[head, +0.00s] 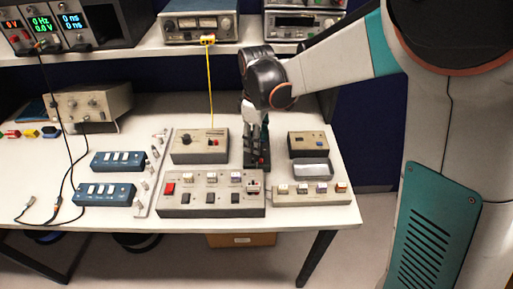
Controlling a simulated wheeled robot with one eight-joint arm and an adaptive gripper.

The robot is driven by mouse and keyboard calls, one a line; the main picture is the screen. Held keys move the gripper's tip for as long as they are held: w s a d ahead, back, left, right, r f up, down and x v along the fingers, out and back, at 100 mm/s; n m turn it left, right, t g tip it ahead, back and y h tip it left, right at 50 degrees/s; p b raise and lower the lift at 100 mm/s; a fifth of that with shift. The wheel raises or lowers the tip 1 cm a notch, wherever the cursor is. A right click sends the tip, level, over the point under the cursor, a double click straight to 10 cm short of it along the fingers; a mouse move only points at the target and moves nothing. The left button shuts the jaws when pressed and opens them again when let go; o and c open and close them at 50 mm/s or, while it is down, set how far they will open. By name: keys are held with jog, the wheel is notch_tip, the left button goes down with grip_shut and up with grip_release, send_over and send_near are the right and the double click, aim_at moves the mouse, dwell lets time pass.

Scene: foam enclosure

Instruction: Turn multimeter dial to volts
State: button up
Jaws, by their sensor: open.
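My gripper (257,150) points down over the middle right of the white bench, with its fingers open. A small dark device (252,166) with a bit of red lies right under the fingertips. It may be the multimeter, but the fingers cover much of it and no dial can be made out. I cannot tell whether the fingertips touch it. A grey box (183,151) with a dark round knob (212,143) and a red part stands just left of the gripper; I cannot tell whether it is a meter.
A wide grey switch panel (225,199) lies in front, with a smaller panel (318,195) to its right. Small boxes (308,144) stand right of the gripper. A yellow cable (210,90) hangs from the shelf. Blue switch boxes (118,161) and black leads lie left.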

jog(key=shift+f+b, duration=0.3)
jog(key=shift+f, duration=1)
jog(key=shift+c, duration=0.3)
grip_shut()
jog(key=shift+m, duration=0.3)
jog(key=m+p, duration=0.1)
jog(key=m, duration=0.3)
jog(key=shift+m+p, duration=0.35)
jog(key=shift+m, duration=1.75)
